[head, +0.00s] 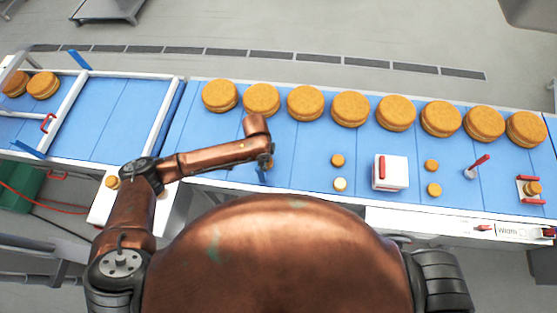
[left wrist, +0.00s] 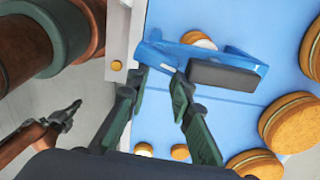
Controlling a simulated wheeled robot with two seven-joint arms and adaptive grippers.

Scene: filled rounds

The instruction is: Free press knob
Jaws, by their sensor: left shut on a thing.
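My left gripper (head: 265,163) reaches over the near side of the blue belt. In the left wrist view its dark green fingers (left wrist: 160,75) are closed about the near end of a blue piece (left wrist: 240,55), which also shows in the head view (head: 262,178). A dark grey block (left wrist: 222,75) sits against this piece. I cannot tell which part is the press knob. A second dark gripper (left wrist: 72,116), apparently my right, hangs at the left; its jaw state is unclear.
A row of large filled rounds (head: 350,109) lines the far side of the belt. Small rounds (head: 337,160), a white box with a red handle (head: 390,173), a red-handled stick (head: 478,166) and a small red-barred holder (head: 530,189) stand to the right. White rails edge the belt.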

